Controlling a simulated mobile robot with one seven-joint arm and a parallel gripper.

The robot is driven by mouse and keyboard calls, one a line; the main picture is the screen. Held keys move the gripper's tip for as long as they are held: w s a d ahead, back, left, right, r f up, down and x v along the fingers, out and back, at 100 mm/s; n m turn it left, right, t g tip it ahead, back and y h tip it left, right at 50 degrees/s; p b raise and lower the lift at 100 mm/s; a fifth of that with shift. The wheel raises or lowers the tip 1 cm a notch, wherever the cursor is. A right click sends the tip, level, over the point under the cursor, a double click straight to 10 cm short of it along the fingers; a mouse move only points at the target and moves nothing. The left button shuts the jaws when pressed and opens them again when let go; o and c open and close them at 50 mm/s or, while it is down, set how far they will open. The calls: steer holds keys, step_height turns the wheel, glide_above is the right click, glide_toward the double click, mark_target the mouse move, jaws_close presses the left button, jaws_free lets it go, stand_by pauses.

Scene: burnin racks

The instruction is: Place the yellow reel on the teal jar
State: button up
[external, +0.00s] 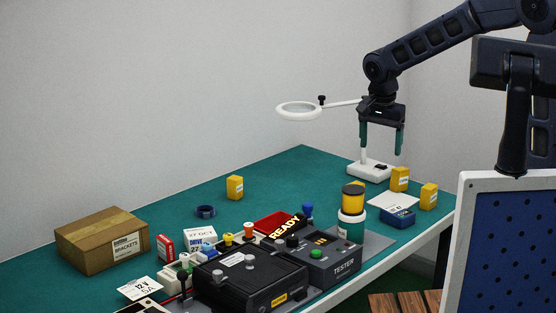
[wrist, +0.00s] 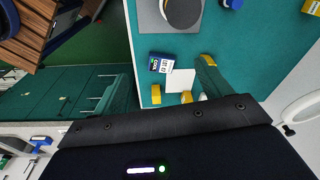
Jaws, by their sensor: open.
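The yellow reel (external: 353,201), with dark flanges, sits upright on top of the teal jar (external: 350,229), which has a white upper part. The jar stands on a grey pad at the right of the bench. In the wrist view the reel's dark round top (wrist: 184,10) shows at the upper edge and hides most of the jar. My gripper (external: 381,151) is open and empty, above and behind the reel and apart from it. Its teal fingers point down, and they also show in the wrist view (wrist: 164,72).
A white magnifier lamp (external: 299,109) stands close beside my gripper. Yellow boxes (external: 400,179), a blue box (external: 398,217) and a white card lie near the right edge. A black tester (external: 322,258), a red tray and a cardboard box (external: 102,240) are further left. The back of the bench is mostly clear.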

steer(key=s+d+r+n, duration=0.15)
steer(key=d+r, duration=0.35)
steer(key=d, duration=0.6)
steer(key=s+d+r+n+t, duration=0.1)
steer(key=s+d+n, duration=0.1)
steer(key=s+d, duration=0.5)
steer(key=s+d+r+n+t, duration=0.1)
steer(key=s+d+n+t, duration=0.1)
steer(key=s+d, duration=0.5)
steer(key=d+n, duration=0.1)
steer(key=d, duration=0.5)
